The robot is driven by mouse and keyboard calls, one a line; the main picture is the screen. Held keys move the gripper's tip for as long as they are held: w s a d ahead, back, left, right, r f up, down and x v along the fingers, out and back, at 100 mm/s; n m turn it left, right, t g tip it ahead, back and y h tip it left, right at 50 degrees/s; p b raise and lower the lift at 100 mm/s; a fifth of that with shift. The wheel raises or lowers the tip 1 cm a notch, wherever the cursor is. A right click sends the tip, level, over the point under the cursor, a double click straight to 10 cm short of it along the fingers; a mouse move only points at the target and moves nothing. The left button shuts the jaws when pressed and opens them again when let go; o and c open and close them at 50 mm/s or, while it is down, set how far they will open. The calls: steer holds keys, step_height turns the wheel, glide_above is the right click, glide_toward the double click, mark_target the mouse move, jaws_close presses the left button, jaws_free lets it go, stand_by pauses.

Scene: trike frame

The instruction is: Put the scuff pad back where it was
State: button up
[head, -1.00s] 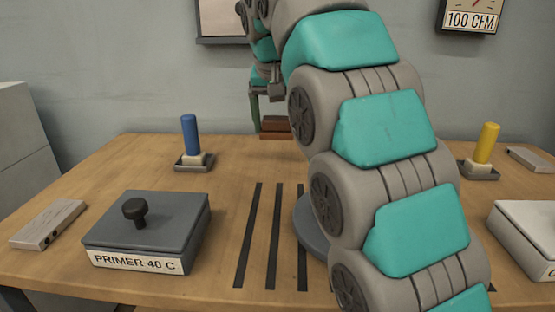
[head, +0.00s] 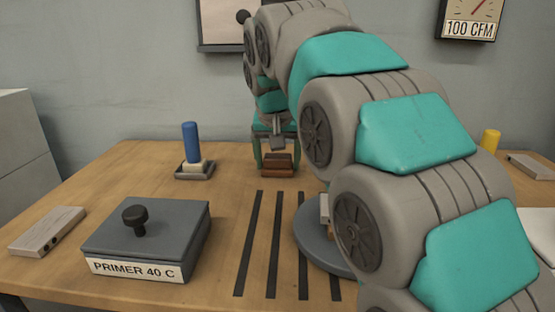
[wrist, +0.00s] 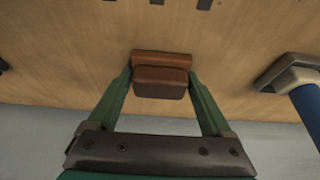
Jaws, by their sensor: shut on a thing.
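The scuff pad is a reddish-brown block with a stepped shape (head: 278,170), low over the back middle of the table in the head view. My gripper (head: 276,158) points down with its green fingers on either side of the pad. In the wrist view the pad (wrist: 161,84) sits between the two fingertips (wrist: 160,72), and the fingers are shut on it. I cannot tell whether the pad touches the wood. My arm hides part of the table to the right.
A blue peg on a stand (head: 191,145) is left of the gripper. A grey PRIMER 40 C box (head: 165,225) and a pale block (head: 48,230) are front left. Dark strips (head: 273,240) and a partly hidden grey disc (head: 315,235) lie nearer. A yellow peg (head: 490,141) stands right.

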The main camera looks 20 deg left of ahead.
steer(key=shift+f, duration=0.15)
steer(key=o, duration=1.1)
steer(key=shift+p+v, duration=0.95)
steer(key=shift+v, duration=5.25)
